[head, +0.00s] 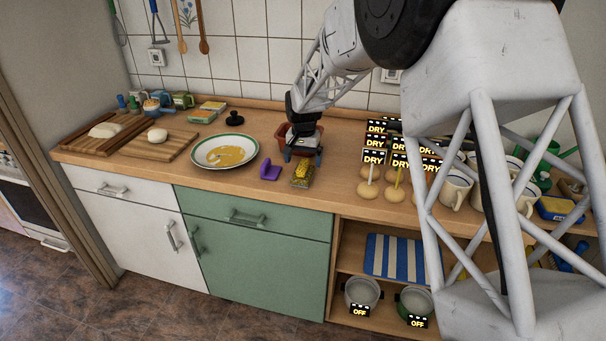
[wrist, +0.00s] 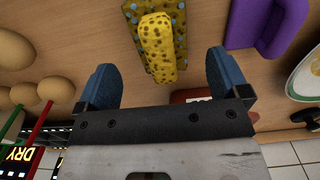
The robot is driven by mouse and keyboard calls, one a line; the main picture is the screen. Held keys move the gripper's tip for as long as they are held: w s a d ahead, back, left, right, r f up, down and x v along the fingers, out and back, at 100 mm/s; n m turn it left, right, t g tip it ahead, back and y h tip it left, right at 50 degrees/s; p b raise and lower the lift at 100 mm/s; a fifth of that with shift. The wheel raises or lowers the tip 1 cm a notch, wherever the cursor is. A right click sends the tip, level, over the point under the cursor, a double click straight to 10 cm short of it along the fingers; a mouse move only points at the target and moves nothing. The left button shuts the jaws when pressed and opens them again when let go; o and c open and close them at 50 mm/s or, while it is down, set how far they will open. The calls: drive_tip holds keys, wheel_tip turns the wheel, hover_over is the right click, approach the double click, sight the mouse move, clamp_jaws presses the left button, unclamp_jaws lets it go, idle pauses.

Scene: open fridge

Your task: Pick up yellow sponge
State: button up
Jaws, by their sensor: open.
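The yellow sponge (wrist: 160,45) shows in the wrist view as a speckled yellow piece on a patterned yellow-and-blue flat piece (wrist: 128,10). In the head view the sponge (head: 302,172) is small, near the counter's front edge. My gripper (head: 303,155) is just behind it, above the counter. In the wrist view my gripper (wrist: 158,85) is open, with blue fingers to the left and right of the sponge's near end. Nothing is held between them.
A purple object (head: 270,170) lies left of the sponge, beside a plate (head: 224,151). A reddish-brown container (head: 284,137) stands behind my gripper. Round tan items with "DRY" labels (head: 368,190) stand to the right. Cutting boards (head: 180,145) lie far left.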

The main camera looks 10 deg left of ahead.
sight(303, 164)
drive_tip(key=shift+f, duration=0.2)
drive_tip(key=shift+f, duration=2.6)
drive_tip(key=c, duration=1)
drive_tip(key=shift+r, duration=0.15)
